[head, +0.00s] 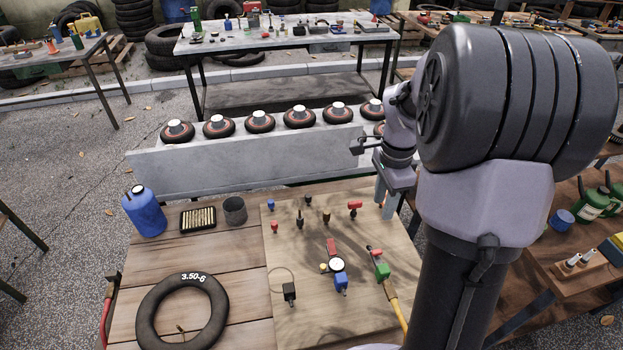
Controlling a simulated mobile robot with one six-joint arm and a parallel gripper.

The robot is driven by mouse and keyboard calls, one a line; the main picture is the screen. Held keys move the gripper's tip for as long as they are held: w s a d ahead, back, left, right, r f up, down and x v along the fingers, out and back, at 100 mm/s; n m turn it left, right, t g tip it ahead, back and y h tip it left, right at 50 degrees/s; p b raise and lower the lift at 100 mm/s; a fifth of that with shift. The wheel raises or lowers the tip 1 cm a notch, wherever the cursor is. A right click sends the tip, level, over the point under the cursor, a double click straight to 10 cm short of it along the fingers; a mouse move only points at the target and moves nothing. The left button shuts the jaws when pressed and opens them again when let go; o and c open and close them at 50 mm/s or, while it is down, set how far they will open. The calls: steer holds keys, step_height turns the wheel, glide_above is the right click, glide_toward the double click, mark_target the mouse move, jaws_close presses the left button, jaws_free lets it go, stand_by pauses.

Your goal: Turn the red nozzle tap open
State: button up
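A green block (382,271) with a red lever (374,252) on top sits on the pale board at the end of a yellow hose (397,308). A separate red T-shaped piece (355,207) stands farther back on the board. I cannot tell for sure which of these is the red nozzle tap; the lever on the hose end fits best. My gripper (385,203) points down above the board's back right part, behind the green block and apart from it. Its two fingers look slightly parted, with nothing seen between them.
On the pale board (300,325) stand a gauge (337,265) with a blue block (341,284), a black block (289,292) and several small fittings. A tyre (182,312), blue jug (145,211) and grey cup (235,210) are left. A grey rack (240,168) with wheels stands behind.

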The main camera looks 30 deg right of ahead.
mark_target(377, 251)
steer(key=f+b, duration=0.2)
steer(key=f, duration=0.4)
steer(key=s+f+b, duration=0.1)
steer(key=f+b, duration=0.1)
steer(key=f, duration=0.3)
steer(key=d+f+b, duration=0.1)
steer(key=f+b, duration=0.1)
steer(key=f, duration=0.4)
steer(key=shift+s+f+b, duration=0.15)
steer(key=shift+f+b, duration=0.15)
steer(key=shift+c, duration=0.3)
jaws_close()
